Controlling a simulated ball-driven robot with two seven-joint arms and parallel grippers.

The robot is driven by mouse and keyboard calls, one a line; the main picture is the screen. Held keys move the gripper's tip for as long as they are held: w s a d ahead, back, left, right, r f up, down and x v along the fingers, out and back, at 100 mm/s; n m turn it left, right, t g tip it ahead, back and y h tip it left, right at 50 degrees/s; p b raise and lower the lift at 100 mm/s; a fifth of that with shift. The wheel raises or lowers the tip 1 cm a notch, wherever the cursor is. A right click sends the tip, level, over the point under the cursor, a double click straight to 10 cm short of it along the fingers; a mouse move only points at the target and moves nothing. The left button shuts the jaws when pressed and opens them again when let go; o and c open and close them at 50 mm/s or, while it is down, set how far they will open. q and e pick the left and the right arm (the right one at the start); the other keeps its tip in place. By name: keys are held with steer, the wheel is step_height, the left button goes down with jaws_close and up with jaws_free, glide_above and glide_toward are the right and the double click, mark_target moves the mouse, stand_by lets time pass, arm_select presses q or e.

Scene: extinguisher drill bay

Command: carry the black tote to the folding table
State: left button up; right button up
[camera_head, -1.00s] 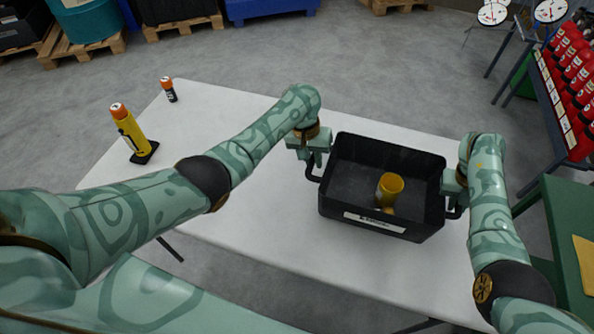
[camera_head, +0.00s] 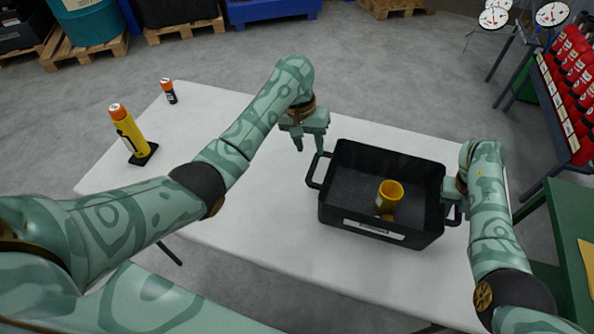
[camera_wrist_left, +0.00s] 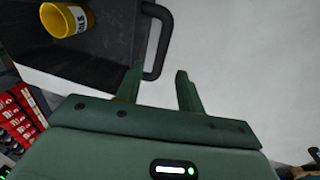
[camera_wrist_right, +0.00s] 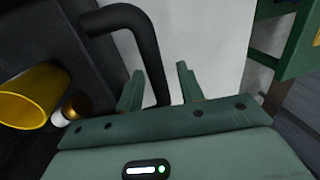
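The black tote (camera_head: 345,222) rests upright on the white folding table (camera_head: 255,220), towards its right side. A yellow cup-like thing (camera_head: 390,192) is inside the tote. My left gripper (camera_head: 309,143) is open and empty, above and behind the tote's left handle (camera_head: 315,178). The left wrist view shows that handle (camera_wrist_left: 160,45) beyond the parted fingertips. My right gripper (camera_head: 455,190) is at the tote's right handle (camera_head: 455,217). In the right wrist view its fingers stand apart, with the handle (camera_wrist_right: 148,50) passing between them and room beside it.
A yellow cylinder with an orange cap (camera_head: 128,130) stands on a black base on the table's left. A small black, orange-capped canister (camera_head: 168,91) is behind it. A green table (camera_head: 565,225) and a rack of red items (camera_head: 575,85) are at right. The table's middle-left is clear.

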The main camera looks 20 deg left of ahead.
steer(key=shift+a+r, duration=0.1)
steer(key=shift+r, duration=0.35)
arm_select(q)
steer(key=r, duration=0.3)
steer(key=shift+a+r, duration=0.2)
steer(key=shift+a, duration=0.15)
arm_select(e)
step_height(320, 180, up, 11)
steer(key=a, duration=0.2)
steer(key=shift+s+f, duration=0.1)
steer(key=shift+f, duration=0.1)
